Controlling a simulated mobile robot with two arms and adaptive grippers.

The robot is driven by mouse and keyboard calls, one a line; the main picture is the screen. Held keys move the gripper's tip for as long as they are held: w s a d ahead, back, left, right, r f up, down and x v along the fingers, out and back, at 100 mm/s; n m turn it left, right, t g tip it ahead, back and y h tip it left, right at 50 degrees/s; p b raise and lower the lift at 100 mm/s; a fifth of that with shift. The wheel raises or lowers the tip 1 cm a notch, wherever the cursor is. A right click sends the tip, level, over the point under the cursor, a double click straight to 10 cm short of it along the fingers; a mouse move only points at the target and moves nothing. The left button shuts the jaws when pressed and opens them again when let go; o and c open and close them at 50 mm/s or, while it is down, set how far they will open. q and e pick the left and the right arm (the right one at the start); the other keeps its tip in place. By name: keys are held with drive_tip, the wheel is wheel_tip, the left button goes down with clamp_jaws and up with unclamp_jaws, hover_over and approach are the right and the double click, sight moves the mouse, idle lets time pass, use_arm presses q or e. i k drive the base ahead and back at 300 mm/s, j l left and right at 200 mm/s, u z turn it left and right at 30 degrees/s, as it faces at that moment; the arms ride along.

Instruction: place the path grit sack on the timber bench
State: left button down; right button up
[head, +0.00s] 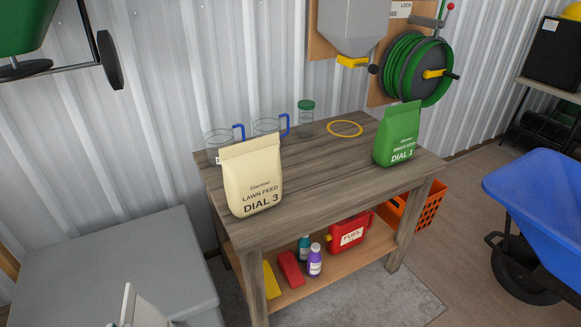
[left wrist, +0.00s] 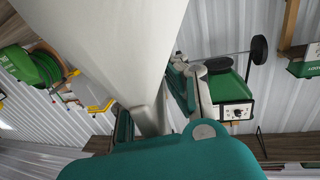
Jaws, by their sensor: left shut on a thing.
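The timber bench (head: 330,165) stands in the middle of the head view. On its top stand a cream LAWN FEED DIAL 3 sack (head: 253,180) at the front left and a green DIAL 1 sack (head: 398,135) at the right. In the left wrist view my left gripper (left wrist: 156,112) is shut on a plain pale thing (left wrist: 120,45), likely the path grit sack; no label on it shows. A pale piece (head: 140,310) at the bottom left of the head view may be part of it, well short of the bench. My right gripper is not in view.
Two clear jugs (head: 266,127), a green-lidded jar (head: 306,112) and a yellow ring (head: 345,128) are on the bench top. Its middle front is clear. A grey box (head: 115,265) stands left, a blue wheelbarrow (head: 540,200) right. A fuel can (head: 350,233) sits on the lower shelf.

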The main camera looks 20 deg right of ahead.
sight(330, 167)
drive_tip(key=i+l, duration=0.1)
drive_tip(key=l, duration=0.45)
drive_tip(key=i+l+u, duration=0.15)
drive_tip(key=l, duration=0.95)
drive_tip(key=i+l+u, duration=0.15)
drive_tip(key=l, duration=0.4)
